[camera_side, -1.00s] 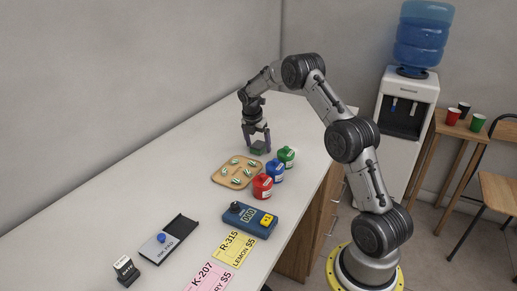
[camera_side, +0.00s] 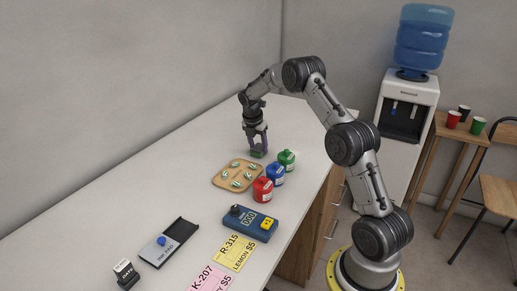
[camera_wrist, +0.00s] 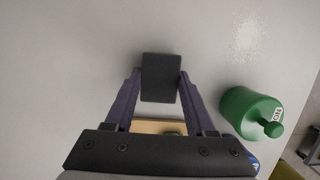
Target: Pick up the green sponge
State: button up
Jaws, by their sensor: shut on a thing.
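The green sponge (camera_side: 258,153) is at the far part of the white counter, behind the wooden tray. My gripper (camera_side: 257,147) points down over it and is shut on it, one finger on each side. In the wrist view the sponge's top (camera_wrist: 161,72) shows as a dark, nearly black rectangle held between the two purple-grey fingers. The sponge looks to be at counter height; I cannot tell whether it touches the counter.
A green jar (camera_side: 287,160) stands close to the right of my gripper, with a blue jar (camera_side: 275,174) and a red jar (camera_side: 262,190) nearer. The wooden tray (camera_side: 217,180) holds several small striped pieces.

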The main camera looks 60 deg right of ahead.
jog(key=shift+r, duration=0.75)
jog(key=s+a+r, duration=0.8)
jog(key=s+r, duration=0.3)
jog(key=shift+s+a+r, duration=0.15)
jog(key=shift+a+r, duration=0.05)
jog(key=o, duration=0.6)
jog(key=c, duration=0.5)
jog(key=shift+o, duration=0.2)
